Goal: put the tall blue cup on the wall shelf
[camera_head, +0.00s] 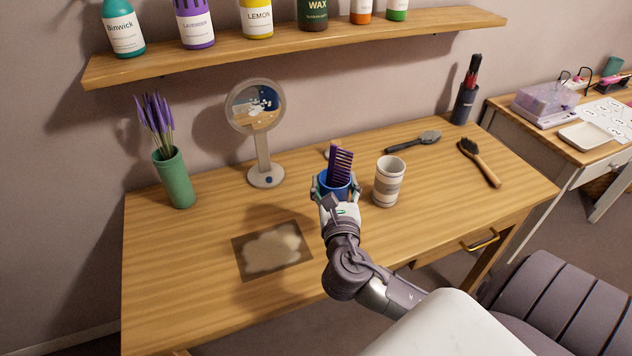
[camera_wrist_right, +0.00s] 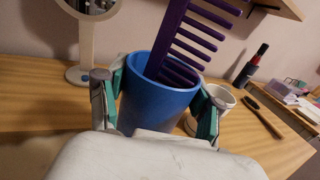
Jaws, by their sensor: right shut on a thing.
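The blue cup (camera_head: 335,187) is near the middle of the wooden table, with a purple comb (camera_head: 341,164) standing in it. In the right wrist view the cup (camera_wrist_right: 158,102) sits upright between the two fingers. My right gripper (camera_head: 338,196) is shut on the cup from the front side. Its hand hides the cup's lower part, so I cannot tell whether the cup touches the table. The wall shelf (camera_head: 290,43) runs along the top, above the table, with several bottles standing along it. My left gripper is not in view.
A striped cup (camera_head: 388,182) stands close to the right of the blue cup. A round mirror (camera_head: 262,150) and a green vase (camera_head: 174,178) with lavender stand to the left. Brushes (camera_head: 478,162) lie at the right. A dark mat (camera_head: 271,250) lies at the front.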

